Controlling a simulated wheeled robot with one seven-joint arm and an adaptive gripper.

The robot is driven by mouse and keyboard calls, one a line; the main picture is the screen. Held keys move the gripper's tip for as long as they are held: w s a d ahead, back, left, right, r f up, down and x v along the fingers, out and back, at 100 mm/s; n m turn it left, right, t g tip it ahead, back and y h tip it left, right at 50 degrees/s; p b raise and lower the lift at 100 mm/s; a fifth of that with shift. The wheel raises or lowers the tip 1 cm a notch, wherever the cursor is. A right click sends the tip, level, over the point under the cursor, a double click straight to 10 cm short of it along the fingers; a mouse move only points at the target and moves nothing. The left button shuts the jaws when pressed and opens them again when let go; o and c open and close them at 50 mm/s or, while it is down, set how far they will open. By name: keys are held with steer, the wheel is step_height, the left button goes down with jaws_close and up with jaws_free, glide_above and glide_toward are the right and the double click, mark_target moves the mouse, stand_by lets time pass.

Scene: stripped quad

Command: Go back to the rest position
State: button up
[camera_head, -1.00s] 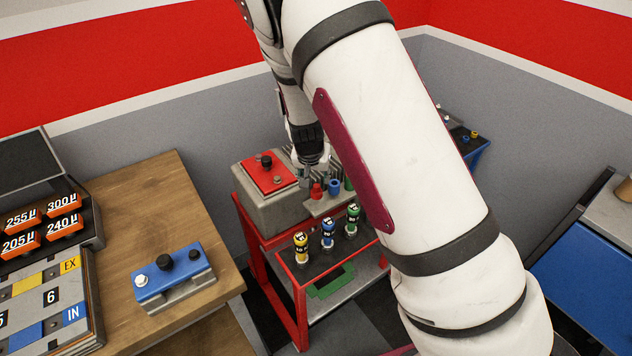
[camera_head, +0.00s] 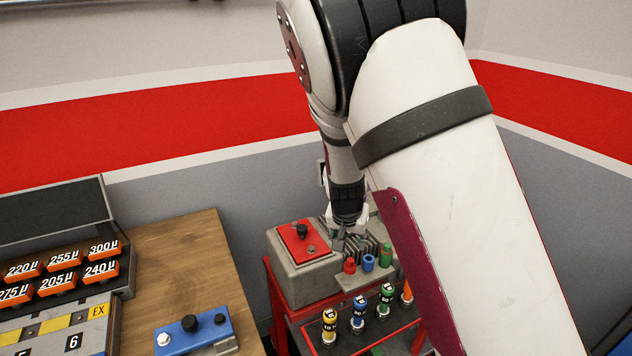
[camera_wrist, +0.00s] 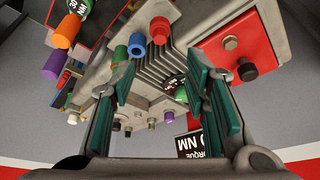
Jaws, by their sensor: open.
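My gripper (camera_head: 343,232) hangs over the grey machine with the red top plate (camera_head: 303,243), behind the row of red, blue and green caps. In the wrist view my gripper (camera_wrist: 168,75) has its teal-padded fingers apart. The grey finned block (camera_wrist: 163,70) of the machine shows between and beyond them. I see nothing held in the fingers. A dark round piece with a green edge (camera_wrist: 174,88) shows between the fingers, and I cannot tell how far below them it is. In the head view the fingertips are small and partly hidden by the machine's clutter.
A wooden table (camera_head: 185,262) at left bears a blue-topped block (camera_head: 196,330) and a rack of orange weights (camera_head: 62,262). Yellow, blue and green banded drivers (camera_head: 358,318) stand on the red-framed stand in front. The grey and red wall (camera_head: 190,140) is behind.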

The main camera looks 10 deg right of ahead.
steer(key=s+r+n+y+b, duration=0.2)
steer(key=s+r+n+y, duration=0.15)
steer(key=s+r, duration=1.55)
steer(key=s+d+r+n+t+h, duration=0.1)
steer(key=s+d+r+n, duration=0.1)
steer(key=s, duration=0.6)
steer(key=shift+s+d+r+t+b, duration=0.2)
steer(key=shift+r+t+b, duration=0.1)
steer(key=shift+r+b, duration=0.15)
steer(key=shift+h, duration=0.25)
